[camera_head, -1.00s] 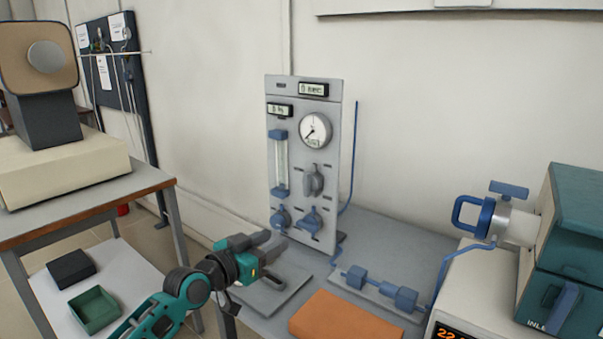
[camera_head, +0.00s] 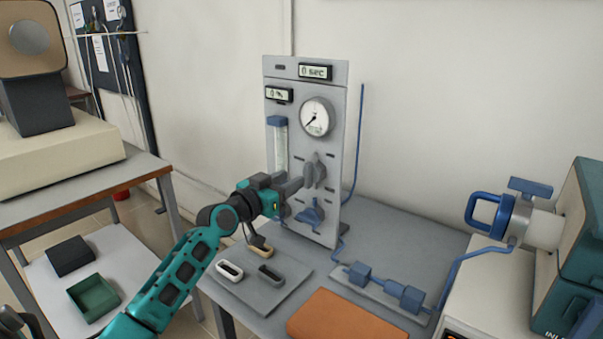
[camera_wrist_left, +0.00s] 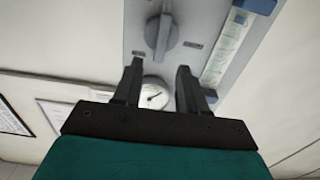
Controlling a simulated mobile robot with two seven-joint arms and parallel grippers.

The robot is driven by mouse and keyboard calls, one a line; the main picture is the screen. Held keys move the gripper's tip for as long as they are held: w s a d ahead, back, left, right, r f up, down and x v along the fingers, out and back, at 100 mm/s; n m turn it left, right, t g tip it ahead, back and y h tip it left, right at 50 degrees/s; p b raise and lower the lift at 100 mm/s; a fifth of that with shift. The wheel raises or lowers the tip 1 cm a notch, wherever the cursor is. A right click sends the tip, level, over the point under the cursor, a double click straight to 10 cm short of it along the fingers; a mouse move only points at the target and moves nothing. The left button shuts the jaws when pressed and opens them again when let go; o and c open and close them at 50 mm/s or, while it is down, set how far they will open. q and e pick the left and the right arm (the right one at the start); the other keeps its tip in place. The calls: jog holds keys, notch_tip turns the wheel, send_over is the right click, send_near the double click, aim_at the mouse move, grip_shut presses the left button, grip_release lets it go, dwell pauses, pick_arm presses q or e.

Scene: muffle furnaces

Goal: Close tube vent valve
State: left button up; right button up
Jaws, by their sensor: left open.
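An upright grey panel (camera_head: 338,130) carries a grey handle knob (camera_head: 315,170) below a round gauge (camera_head: 316,117). A blue valve handle (camera_head: 311,213) sits lower on the panel. A second blue knob at lower left is mostly hidden behind my gripper. Their labels are too small to read, so I cannot tell which is the vent valve. My left gripper (camera_head: 298,184) is at the panel's front, just left of the grey knob. In the left wrist view its open fingers (camera_wrist_left: 156,80) hold nothing; the grey knob (camera_wrist_left: 160,36) is beyond their tips, apart from them.
A flow tube (camera_head: 280,150) stands on the panel's left. An orange block (camera_head: 345,318) and blue fittings (camera_head: 385,285) lie on the bench. Small handled pieces (camera_head: 230,271) rest on a grey plate. A furnace tube end with a blue handle (camera_head: 490,213) stands at right.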

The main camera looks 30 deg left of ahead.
aim_at(306, 171)
pick_arm(q)
jog(key=shift+w+d, duration=0.15)
jog(key=shift+w, duration=1.25)
jog(key=shift+w+d, duration=0.1)
jog(key=shift+w, duration=1.25)
jog(key=shift+c, duration=0.3)
grip_shut()
